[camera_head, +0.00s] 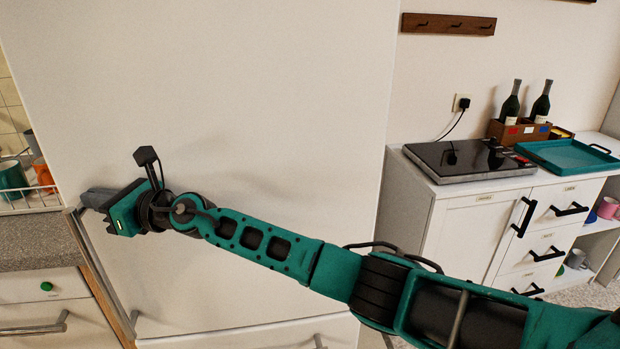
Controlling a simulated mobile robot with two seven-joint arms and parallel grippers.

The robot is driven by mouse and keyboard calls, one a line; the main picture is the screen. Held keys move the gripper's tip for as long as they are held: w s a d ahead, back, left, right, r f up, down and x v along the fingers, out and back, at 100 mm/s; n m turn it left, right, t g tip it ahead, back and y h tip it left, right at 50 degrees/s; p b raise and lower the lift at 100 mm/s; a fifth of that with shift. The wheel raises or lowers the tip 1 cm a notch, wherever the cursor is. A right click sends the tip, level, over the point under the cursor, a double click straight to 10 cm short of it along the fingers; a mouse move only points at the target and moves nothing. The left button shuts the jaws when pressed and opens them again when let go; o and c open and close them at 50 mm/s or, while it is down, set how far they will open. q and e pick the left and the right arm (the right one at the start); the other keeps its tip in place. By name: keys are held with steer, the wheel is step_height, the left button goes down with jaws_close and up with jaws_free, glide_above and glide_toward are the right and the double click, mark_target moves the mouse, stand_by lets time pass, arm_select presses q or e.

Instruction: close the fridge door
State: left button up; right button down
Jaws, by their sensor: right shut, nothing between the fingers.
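The fridge door (270,110) is the large plain white panel that fills the left and middle of the head view. A long metal bar handle (97,268) runs down near its left edge. The door looks flush or nearly so; I cannot tell whether a small gap is left. My right arm reaches across the front of the door from the lower right. My right gripper (92,198) is shut and empty at the door's left edge, by the top of the handle. I cannot tell whether it touches the door. My left gripper is not in view.
A grey counter (35,245) with drawers and a white dish rack (30,203) with cups stand at the left. At the right, a white cabinet (470,225) carries a black hob (468,160), a teal tray (568,155) and a wooden box (520,132) with two bottles.

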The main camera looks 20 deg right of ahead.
steer(key=shift+w+r, duration=0.1)
steer(key=shift+r, duration=0.15)
